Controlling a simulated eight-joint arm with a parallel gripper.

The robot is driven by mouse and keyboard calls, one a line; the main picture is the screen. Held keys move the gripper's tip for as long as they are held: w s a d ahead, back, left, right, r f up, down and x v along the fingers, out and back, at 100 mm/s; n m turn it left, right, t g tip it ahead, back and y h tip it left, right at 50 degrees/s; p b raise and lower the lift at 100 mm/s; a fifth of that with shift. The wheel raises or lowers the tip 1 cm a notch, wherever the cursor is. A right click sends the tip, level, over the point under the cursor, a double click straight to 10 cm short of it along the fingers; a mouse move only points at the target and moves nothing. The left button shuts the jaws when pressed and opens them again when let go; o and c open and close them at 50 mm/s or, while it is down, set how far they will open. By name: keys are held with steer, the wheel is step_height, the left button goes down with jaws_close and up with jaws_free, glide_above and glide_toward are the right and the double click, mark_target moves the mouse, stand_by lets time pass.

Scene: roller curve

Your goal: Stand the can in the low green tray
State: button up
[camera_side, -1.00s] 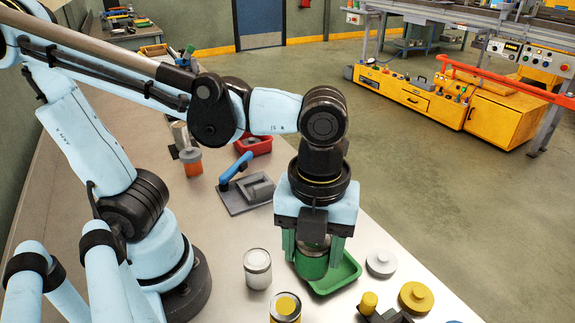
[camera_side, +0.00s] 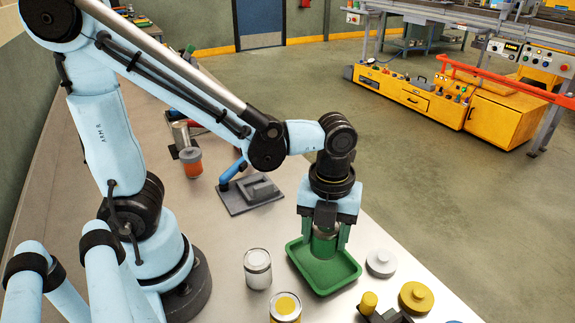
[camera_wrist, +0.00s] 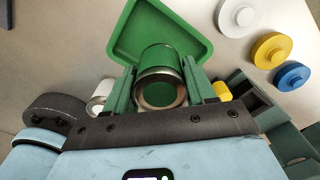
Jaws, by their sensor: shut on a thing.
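My gripper (camera_side: 325,238) is shut on a green can (camera_side: 323,246) with a silver rim. The can is upright between the fingers, which hide its sides in the side view. It is over the inside of the low green tray (camera_side: 345,281); I cannot tell whether its base touches the tray floor. In the wrist view the can (camera_wrist: 161,60) shows between the fingers of my gripper (camera_wrist: 160,78), with the tray (camera_wrist: 198,43) beyond and around it.
A silver-white can (camera_side: 257,269) and a yellow-topped can (camera_side: 285,306) stand left and in front of the tray. A grey disc (camera_side: 381,263) and a yellow disc (camera_side: 415,297) lie to its right. A grey plate with a blue handle (camera_side: 233,170) lies behind left.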

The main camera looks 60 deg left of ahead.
mark_target(324, 248)
steer(key=shift+f, duration=2.1)
steer(key=o, duration=1.1)
steer(key=shift+f, duration=0.1)
steer(key=shift+o, duration=0.2)
